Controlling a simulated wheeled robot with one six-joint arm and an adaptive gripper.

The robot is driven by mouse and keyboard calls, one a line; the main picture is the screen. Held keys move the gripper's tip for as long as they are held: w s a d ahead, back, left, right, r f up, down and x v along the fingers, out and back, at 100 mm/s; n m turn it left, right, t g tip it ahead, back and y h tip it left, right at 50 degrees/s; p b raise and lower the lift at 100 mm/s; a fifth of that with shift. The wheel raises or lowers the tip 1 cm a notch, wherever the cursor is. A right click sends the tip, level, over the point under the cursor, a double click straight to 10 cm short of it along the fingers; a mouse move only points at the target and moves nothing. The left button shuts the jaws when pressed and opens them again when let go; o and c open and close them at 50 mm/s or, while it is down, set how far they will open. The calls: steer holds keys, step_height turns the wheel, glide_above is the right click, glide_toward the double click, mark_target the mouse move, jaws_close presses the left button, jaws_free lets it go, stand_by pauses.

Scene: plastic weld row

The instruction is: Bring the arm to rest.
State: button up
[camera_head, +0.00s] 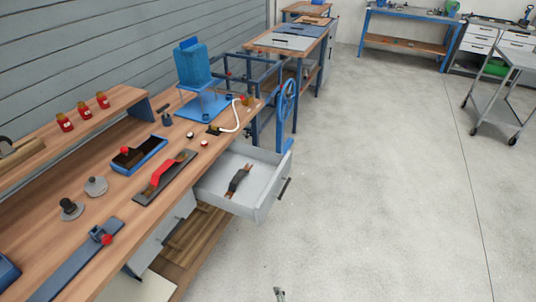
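What looks like the tip of my gripper (279,294) just shows at the bottom edge, over the bare grey floor. Most of it and the rest of my arm are out of the picture. It is too small and cut off to tell whether it is open or shut. It appears apart from the workbench (106,221) to its left, and I see nothing at the tip.
An open grey drawer (215,183) juts from the bench, with a dark-handled tool (238,180) inside. On the bench are a red-handled float (163,172), a blue tray (152,160) and a blue machine (194,68). A cart (497,98) stands far right. The middle floor is clear.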

steer(key=s+d+r+m+t, duration=0.1)
steer(key=s+d+r+m, duration=0.3)
steer(key=s+d, duration=0.3)
steer(key=s+d+r+m+t, duration=0.2)
steer(key=s+d+r+m, duration=0.15)
steer(key=s, duration=0.65)
steer(key=s+d+r+m+t+h, duration=0.1)
steer(key=s+d+r+m, duration=0.1)
steer(key=s+r+m, duration=0.3)
steer(key=s+d+r+m+t+h, duration=0.1)
steer(key=s+d+r+m+t, duration=0.1)
steer(key=s+r, duration=0.5)
step_height(320, 180, up, 6)
steer(key=d+m, duration=0.1)
steer(key=m, duration=0.1)
steer(key=shift+d+m, duration=0.15)
steer(key=shift+m, duration=0.2)
